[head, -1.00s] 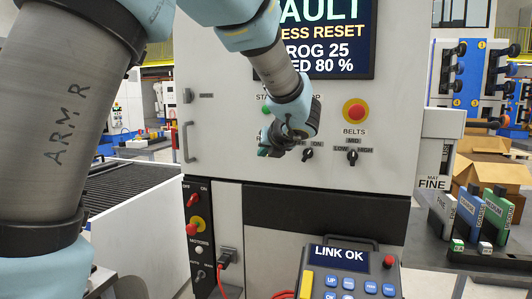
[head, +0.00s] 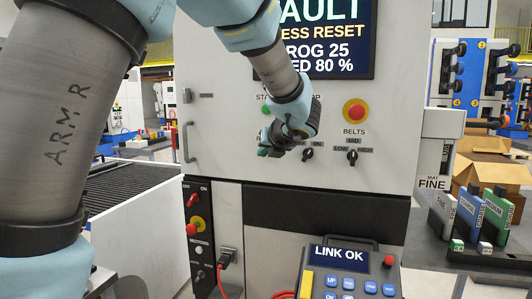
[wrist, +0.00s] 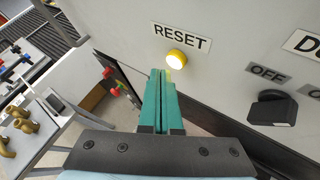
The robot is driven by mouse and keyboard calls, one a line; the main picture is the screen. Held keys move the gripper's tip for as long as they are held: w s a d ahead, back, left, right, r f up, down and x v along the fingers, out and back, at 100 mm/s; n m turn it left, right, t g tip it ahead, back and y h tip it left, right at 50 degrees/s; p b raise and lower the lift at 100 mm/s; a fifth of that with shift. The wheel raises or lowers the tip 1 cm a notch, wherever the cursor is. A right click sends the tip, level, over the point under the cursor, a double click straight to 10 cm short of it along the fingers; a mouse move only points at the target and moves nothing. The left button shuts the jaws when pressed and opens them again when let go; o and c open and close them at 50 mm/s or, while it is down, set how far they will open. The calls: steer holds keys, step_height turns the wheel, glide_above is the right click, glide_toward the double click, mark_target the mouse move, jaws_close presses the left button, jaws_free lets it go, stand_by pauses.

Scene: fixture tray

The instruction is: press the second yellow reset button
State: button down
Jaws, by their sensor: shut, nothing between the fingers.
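A round yellow button (wrist: 176,58) with a pale, bright face sits on the white panel under a RESET label (wrist: 181,37) in the wrist view. It is the only yellow button I can make out. My gripper (wrist: 161,75) has its green fingers shut together and empty, the tips just below and left of the button. A small gap seems to lie between tips and button; I cannot tell the depth. In the head view my gripper (head: 266,146) is in front of the panel and hides the button.
A screen (head: 325,35) above reads partly "AULT", "ESS RESET". A red button (head: 355,112) and a black BELTS knob (head: 352,157) sit to the right. An OFF/ON knob (wrist: 272,108) is right of my fingers. A pendant (head: 350,280) reading LINK OK stands below.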

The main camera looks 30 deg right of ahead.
steer(key=shift+w, duration=0.1)
steer(key=shift+w+d, duration=0.2)
steer(key=shift+d, duration=0.1)
steer(key=shift+w+d+p, duration=0.3)
steer(key=shift+w+p, duration=0.05)
steer(key=shift+p, duration=0.1)
stand_by(0.7)
stand_by(0.4)
steer(key=shift+s+a+b, duration=0.3)
steer(key=shift+s+a, duration=0.3)
steer(key=shift+s, duration=0.05)
steer(key=shift+s+a+b, duration=0.6)
steer(key=shift+s+a, duration=1.1)
steer(key=shift+s, duration=0.15)
